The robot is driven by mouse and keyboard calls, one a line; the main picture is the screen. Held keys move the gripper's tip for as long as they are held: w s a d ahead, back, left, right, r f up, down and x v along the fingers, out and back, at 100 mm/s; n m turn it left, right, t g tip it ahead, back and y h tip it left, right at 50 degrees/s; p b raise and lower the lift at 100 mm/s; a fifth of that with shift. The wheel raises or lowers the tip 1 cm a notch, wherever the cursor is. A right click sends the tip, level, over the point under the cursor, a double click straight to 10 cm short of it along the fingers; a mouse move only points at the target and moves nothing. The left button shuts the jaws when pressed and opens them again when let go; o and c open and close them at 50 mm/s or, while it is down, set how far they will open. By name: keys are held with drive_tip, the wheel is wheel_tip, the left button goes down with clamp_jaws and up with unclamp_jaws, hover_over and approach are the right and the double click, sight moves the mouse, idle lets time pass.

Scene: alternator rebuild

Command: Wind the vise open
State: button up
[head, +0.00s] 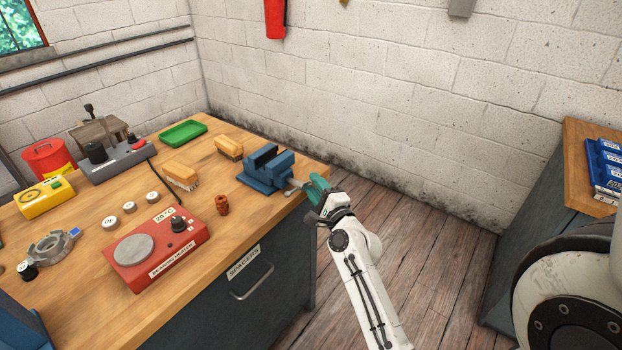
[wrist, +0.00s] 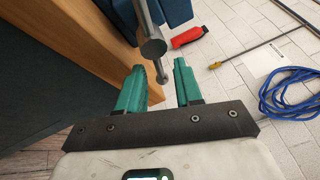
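The blue vise (head: 268,174) is mounted at the right end of the wooden bench. A dark gap shows at its jaws, but its width is hard to judge. In the wrist view the vise's round screw end (wrist: 153,47) carries a grey metal handle bar with a ball end (wrist: 162,79). My gripper (head: 316,190) is beside the bench's right edge, just right of the vise. In the wrist view its two teal fingers (wrist: 159,66) are apart, with the bar's ball end showing between them. I see no finger touching the bar.
The bench (head: 215,182) holds a red bearing heater (head: 155,248), two yellow-topped brushes (head: 229,147), a copper-coloured part (head: 222,205) and a green tray (head: 183,133). Floor is clear right of the bench.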

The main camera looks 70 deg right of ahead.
drive_tip(key=shift+x, duration=1.3)
drive_tip(key=shift+c, duration=0.3)
clamp_jaws()
